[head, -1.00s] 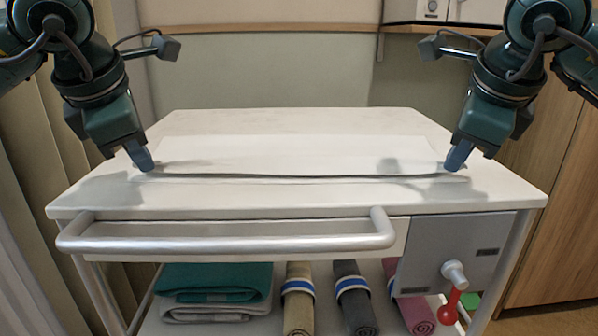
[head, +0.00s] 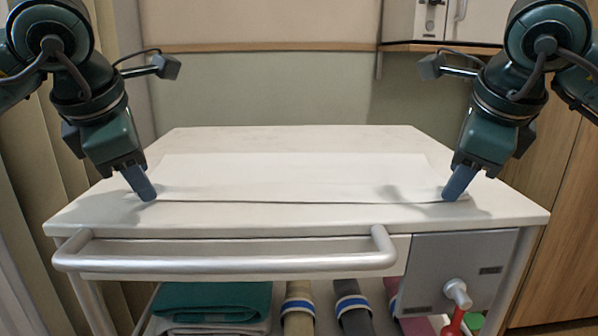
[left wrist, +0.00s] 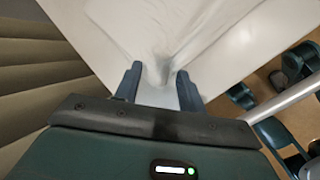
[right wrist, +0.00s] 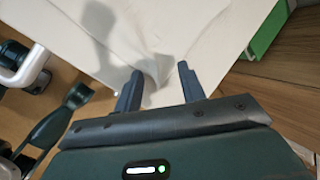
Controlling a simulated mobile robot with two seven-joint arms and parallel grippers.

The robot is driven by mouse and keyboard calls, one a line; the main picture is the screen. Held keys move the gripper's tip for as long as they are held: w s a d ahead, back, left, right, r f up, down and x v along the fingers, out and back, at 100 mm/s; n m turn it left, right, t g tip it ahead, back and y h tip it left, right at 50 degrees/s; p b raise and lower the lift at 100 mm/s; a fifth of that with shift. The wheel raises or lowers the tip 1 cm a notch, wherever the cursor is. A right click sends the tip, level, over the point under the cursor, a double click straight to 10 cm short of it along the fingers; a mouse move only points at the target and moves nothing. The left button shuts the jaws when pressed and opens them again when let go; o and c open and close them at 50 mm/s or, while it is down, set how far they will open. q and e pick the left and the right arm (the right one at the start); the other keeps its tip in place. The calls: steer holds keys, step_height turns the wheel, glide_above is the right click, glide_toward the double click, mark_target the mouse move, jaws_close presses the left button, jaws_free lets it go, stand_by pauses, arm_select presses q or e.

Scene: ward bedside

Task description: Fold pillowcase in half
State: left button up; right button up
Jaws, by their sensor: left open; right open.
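The white pillowcase (head: 295,175) lies on the white cart top, a wide flat strip with its near edge running between my two grippers. My left gripper (head: 149,197) is at its near left corner; in the left wrist view the fingers (left wrist: 158,88) are open, with a raised wrinkle of the cloth (left wrist: 160,66) just ahead of and between them. My right gripper (head: 452,196) is at its near right corner; in the right wrist view the fingers (right wrist: 158,86) are open beside a creased cloth corner (right wrist: 150,66). Whether the fingertips touch the cloth I cannot tell.
The cart top (head: 300,140) is otherwise clear. A metal handle rail (head: 225,262) runs along its front, beside a grey panel with a knob (head: 457,292). Folded teal cloth (head: 212,300) and rolled cloths (head: 298,310) lie on the shelf below.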

arm_select(q)
steer(key=s+v, duration=0.1)
steer(key=v, duration=0.9)
steer(key=shift+f, duration=0.15)
arm_select(e)
steer(key=v, duration=1)
steer(key=shift+s, duration=0.5)
